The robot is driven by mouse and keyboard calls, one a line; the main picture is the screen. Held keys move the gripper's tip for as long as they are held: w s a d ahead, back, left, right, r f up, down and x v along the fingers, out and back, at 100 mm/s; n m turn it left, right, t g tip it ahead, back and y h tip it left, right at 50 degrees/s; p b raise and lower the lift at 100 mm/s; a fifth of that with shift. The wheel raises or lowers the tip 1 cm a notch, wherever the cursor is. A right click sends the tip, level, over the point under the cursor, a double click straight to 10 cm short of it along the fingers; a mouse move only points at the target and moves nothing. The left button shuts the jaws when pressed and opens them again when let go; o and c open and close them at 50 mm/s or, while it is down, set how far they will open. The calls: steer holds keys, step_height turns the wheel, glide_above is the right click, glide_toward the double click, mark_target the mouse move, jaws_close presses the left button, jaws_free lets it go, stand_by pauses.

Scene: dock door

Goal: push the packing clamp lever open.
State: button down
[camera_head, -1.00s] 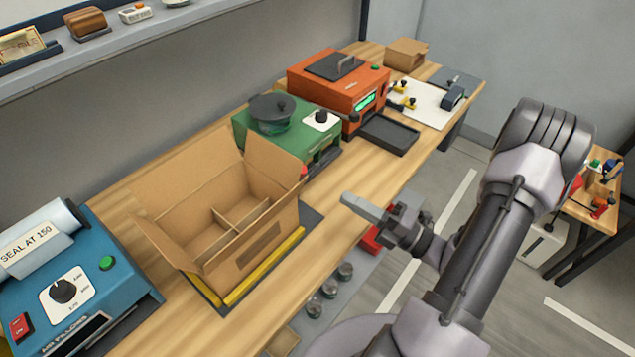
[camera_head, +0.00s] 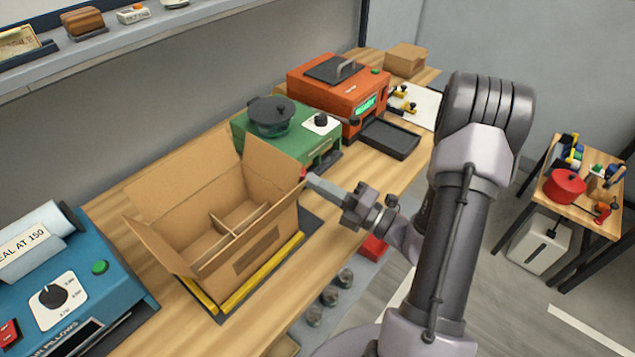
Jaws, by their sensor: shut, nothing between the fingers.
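My gripper (camera_head: 314,181) is shut and empty. Its fingertips point left, just off the right side of the open cardboard box (camera_head: 255,256). A small red piece (camera_head: 303,172) shows right at the fingertips, between the box's right flap and the green machine; it may be the knob of the packing clamp lever. The fingertips partly cover it, and I cannot tell whether they touch it. The rest of the lever is hidden. The box has dividers inside and stands in a dark fixture with yellow bars (camera_head: 263,271).
The green machine (camera_head: 290,145) with a dark pot stands behind the gripper. An orange machine (camera_head: 338,88) and a black tray (camera_head: 390,138) are farther right. A blue machine (camera_head: 85,285) is at the left. Bare bench top lies between the box and tray.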

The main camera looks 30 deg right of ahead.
steer(key=p, duration=0.1)
steer(key=r+p, duration=0.1)
steer(key=p, duration=0.1)
steer(key=shift+w+r, duration=0.2)
steer(key=shift+r, duration=0.1)
steer(key=w+r+g+p, duration=0.1)
steer(key=p, duration=0.4)
steer(key=w+a+r+g+h+p, duration=0.1)
steer(key=p, duration=0.4)
steer(key=w+r+g+h+p, duration=0.1)
steer(key=p, duration=0.4)
steer(key=shift+w+a+r+m+g, duration=0.25)
steer(key=shift+w+m+g, duration=0.05)
steer(key=shift+g, duration=0.1)
steer(key=w+a+g+h+p, duration=0.2)
steer(key=w+g+p, duration=0.1)
steer(key=w+p, duration=0.4)
steer(key=shift+w+a+f+g+p, duration=0.25)
steer(key=shift+f+g+p, duration=0.2)
steer(key=shift+p, duration=0.45)
steer(key=shift+r, duration=0.1)
